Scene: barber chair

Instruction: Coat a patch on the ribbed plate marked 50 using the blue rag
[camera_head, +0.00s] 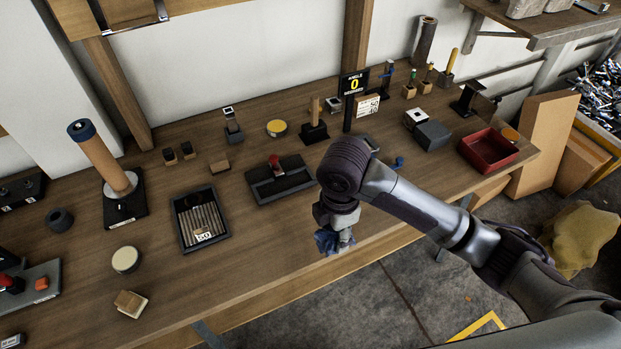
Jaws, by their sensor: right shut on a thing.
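The ribbed plate (202,216) lies in a dark, shallow tray (180,228) on the workbench, left of centre. A white label (204,235) at its near end reads 50. My right gripper (336,241) is over the front edge of the bench, to the right of the ribbed plate and apart from it. It points down and is shut on the blue rag (325,241), a dark blue bunched piece partly hidden by the fingers. My left gripper is not in view.
A black block with a red knob (280,180) sits between plate and arm. Left of the plate stand a tall brown cylinder on a black base (124,205) and a round pale tin (126,260). A red tray (490,150) is at the right. The bench front before the plate is clear.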

